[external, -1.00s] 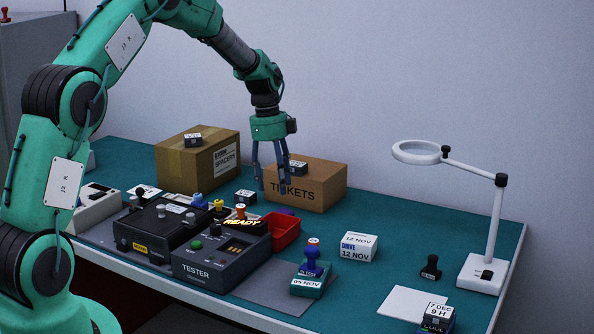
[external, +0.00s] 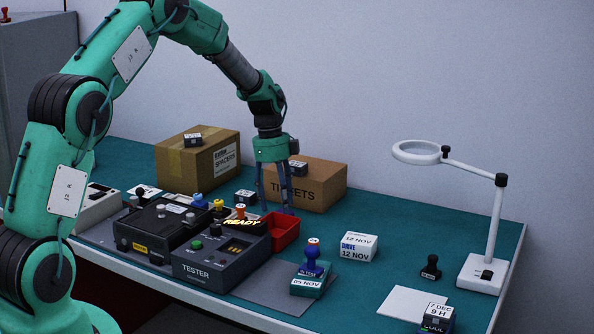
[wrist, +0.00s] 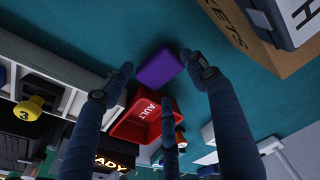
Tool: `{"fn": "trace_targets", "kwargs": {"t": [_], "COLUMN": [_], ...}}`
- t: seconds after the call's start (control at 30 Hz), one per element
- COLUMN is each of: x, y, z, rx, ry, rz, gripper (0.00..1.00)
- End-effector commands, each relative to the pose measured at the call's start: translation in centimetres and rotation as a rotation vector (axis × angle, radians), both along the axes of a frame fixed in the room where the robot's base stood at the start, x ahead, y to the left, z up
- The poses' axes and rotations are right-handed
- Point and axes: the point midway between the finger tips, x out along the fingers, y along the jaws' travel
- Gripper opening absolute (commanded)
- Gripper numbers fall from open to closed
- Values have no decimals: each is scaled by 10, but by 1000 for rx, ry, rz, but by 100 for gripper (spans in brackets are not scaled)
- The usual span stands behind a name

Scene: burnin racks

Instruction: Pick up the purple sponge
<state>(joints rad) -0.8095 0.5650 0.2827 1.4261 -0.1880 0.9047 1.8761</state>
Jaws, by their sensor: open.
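The purple sponge (wrist: 160,69) lies on the teal table top beside the red bin (wrist: 140,122) in the wrist view. In that view it shows between the spread fingertips of my gripper (wrist: 156,64), with the left and right fingertips near its two ends. I cannot tell from the wrist view whether they touch it. In the external view my gripper (external: 277,206) points down, fingers apart, just behind the red bin (external: 282,232). The sponge is mostly hidden there by the fingers and bin. My gripper is open and holds nothing.
A cardboard box marked TICKETS (external: 325,188) stands close behind my gripper, with another box (external: 185,160) to its left. The tester (external: 222,262) and several stamps stand in front and left. A magnifier lamp (external: 485,265) stands at right.

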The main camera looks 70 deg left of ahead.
Motion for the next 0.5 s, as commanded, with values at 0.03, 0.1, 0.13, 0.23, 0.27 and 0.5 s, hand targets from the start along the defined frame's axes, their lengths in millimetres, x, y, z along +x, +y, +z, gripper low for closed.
{"fn": "trace_targets", "kwargs": {"t": [0.03,0.1,0.13,0.23,0.27,0.5], "x": [0,1,1,2,2,2], "y": [-2,-3,-3,-4,-4,-4], "z": [-9,-16,-19,-25,-27,-28], "rx": [-1,-2,-1,0,0,0], "ry": [2,1,2,0,0,0], "rz": [0,0,0,0,0,0], "gripper": [58,58,58,58,58,58]}}
